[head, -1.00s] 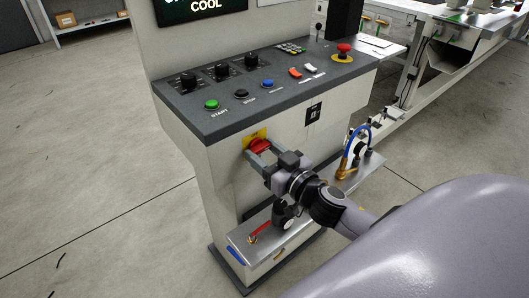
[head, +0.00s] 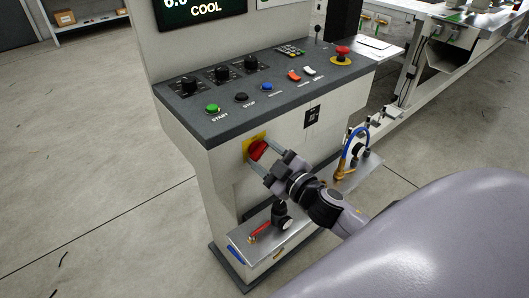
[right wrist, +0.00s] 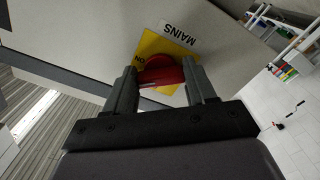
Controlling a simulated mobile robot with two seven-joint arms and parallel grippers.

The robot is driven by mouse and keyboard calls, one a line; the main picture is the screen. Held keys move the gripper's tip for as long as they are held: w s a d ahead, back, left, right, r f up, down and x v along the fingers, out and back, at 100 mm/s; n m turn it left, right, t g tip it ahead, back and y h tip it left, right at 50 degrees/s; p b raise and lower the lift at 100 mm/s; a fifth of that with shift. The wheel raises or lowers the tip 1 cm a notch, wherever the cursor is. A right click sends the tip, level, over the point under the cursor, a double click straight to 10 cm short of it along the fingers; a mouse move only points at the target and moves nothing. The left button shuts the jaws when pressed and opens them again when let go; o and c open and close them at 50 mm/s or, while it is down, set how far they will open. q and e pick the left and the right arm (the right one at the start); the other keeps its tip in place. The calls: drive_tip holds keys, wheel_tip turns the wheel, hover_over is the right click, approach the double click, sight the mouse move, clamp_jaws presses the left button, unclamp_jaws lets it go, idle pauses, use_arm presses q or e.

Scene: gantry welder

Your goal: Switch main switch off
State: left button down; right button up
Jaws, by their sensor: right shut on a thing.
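The main switch is a red rotary knob (head: 258,150) on a yellow plate (head: 250,141), on the front of the grey console (head: 290,140) below its dark top. In the right wrist view the red knob (right wrist: 162,72) sits between my fingers, with the yellow plate (right wrist: 152,46) behind it. A label "MAINS" (right wrist: 180,31) and the word "ON" show there. My right gripper (head: 259,159) is shut on the red knob, its fingers on either side, and it looks rolled. It also shows in the right wrist view (right wrist: 163,82). My left gripper is not in view.
The console top holds dark dials (head: 222,73), a green start button (head: 212,108), a blue button (head: 267,86) and a red emergency stop (head: 343,53). A metal shelf (head: 268,247) with a red-handled tool and a blue hose (head: 358,133) are below.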

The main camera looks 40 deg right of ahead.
drive_tip(key=n+p, duration=0.1)
drive_tip(key=n, duration=0.4)
drive_tip(key=shift+r+n, duration=0.1)
drive_tip(key=shift+n, duration=0.2)
drive_tip(key=n, duration=0.4)
drive_tip(key=shift+n, duration=0.6)
drive_tip(key=o, duration=1)
drive_tip(key=shift+o, duration=0.2)
drive_tip(key=s, duration=0.7)
drive_tip(key=shift+d+b, duration=0.35)
drive_tip(key=shift+b, duration=0.05)
